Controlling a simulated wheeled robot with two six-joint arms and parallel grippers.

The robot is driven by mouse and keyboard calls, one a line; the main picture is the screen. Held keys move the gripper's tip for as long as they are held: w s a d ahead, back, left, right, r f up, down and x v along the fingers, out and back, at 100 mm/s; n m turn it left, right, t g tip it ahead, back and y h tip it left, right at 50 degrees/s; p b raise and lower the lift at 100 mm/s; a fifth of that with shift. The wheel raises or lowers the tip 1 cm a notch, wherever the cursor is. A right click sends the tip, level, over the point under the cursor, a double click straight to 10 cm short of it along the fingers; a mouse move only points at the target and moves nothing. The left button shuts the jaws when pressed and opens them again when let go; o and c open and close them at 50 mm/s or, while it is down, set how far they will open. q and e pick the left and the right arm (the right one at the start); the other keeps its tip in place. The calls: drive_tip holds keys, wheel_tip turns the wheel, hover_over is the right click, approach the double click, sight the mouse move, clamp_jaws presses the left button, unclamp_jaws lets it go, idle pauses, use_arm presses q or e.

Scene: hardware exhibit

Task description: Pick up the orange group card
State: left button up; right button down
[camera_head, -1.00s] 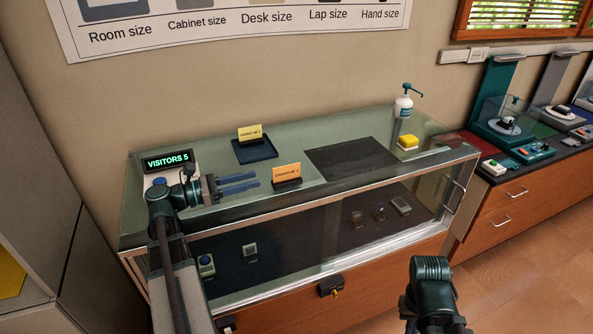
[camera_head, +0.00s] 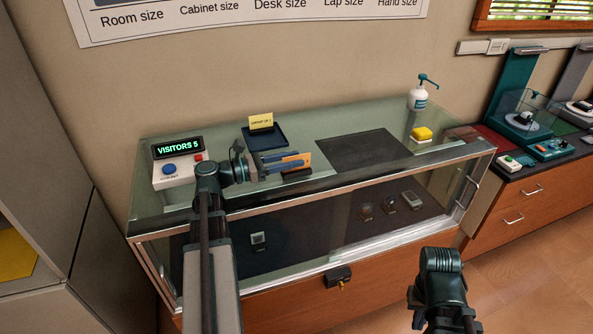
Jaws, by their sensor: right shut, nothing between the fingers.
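The orange group card (camera_head: 303,160) stands upright in a dark holder (camera_head: 297,173) on the front part of the glass counter top. My left gripper (camera_head: 292,160) reaches in from the left at the card, its two blue fingers apart. The card shows between and just beyond the fingertips. The fingers overlap the card's left part, and I cannot tell whether they touch it. My right arm shows at the bottom right, in front of the case, but its fingers are not visible.
A yellow card (camera_head: 261,122) stands on a dark blue tray (camera_head: 265,138) behind. A visitor counter (camera_head: 178,165) is at the left. A dark mat (camera_head: 362,153), a yellow sponge (camera_head: 421,134) and a pump bottle (camera_head: 419,98) are at the right.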

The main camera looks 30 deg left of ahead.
sight(308, 155)
use_arm(q)
drive_tip(key=shift+x, duration=2.6)
drive_tip(key=shift+w+a, duration=0.1)
clamp_jaws()
